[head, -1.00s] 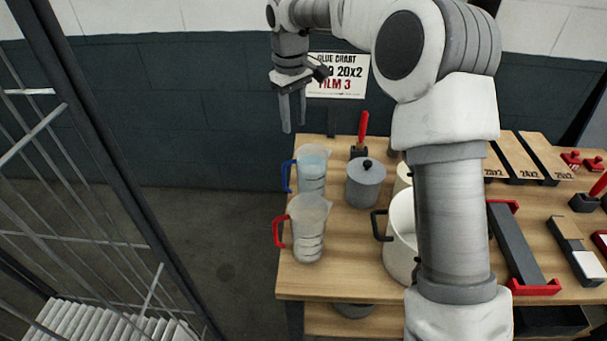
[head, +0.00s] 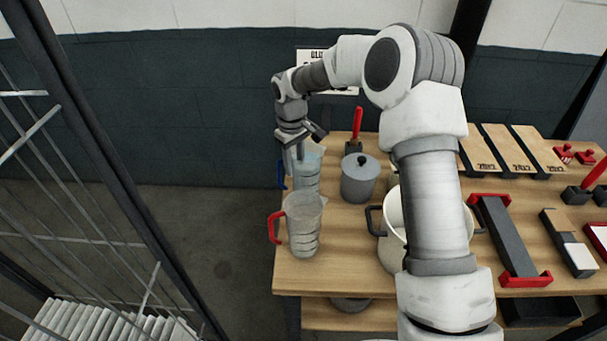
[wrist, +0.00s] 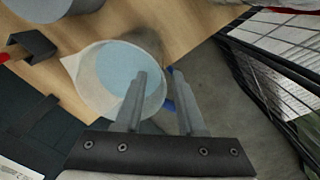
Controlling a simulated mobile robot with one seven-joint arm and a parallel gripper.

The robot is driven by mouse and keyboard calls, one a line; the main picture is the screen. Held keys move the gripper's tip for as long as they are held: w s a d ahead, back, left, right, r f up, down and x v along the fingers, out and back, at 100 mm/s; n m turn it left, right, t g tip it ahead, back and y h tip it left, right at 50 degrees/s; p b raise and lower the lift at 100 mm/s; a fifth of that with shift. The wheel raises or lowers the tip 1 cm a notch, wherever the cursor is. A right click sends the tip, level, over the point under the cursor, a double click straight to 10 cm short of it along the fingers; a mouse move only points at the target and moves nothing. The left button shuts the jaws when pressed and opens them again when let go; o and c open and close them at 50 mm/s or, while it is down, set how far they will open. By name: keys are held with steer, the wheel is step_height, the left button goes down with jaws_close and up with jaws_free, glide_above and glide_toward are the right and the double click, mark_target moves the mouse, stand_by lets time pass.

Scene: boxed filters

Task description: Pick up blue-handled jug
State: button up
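The blue-handled jug (head: 306,174) stands upright at the table's back left, translucent with pale blue inside. Its blue handle (head: 281,175) points left in the head view. In the wrist view the jug (wrist: 105,80) is seen from above, and its handle (wrist: 170,104) shows between my fingers. My gripper (head: 299,152) points down at the jug's handle side. In the wrist view my gripper (wrist: 166,76) has its two fingers apart, one over the jug's rim area and one beyond the handle. I cannot tell whether the fingers touch the jug.
A red-handled jug (head: 303,226) stands just in front. A grey lidded pot (head: 360,180) stands to the right, with a large cream pot (head: 392,250) nearer. A red-handled tool in a dark holder (head: 355,130) is behind. A wire cage (head: 80,200) stands left across open floor.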

steer(key=shift+f, duration=0.95)
jaws_close()
steer(key=shift+w+r, duration=0.15)
stand_by(0.6)
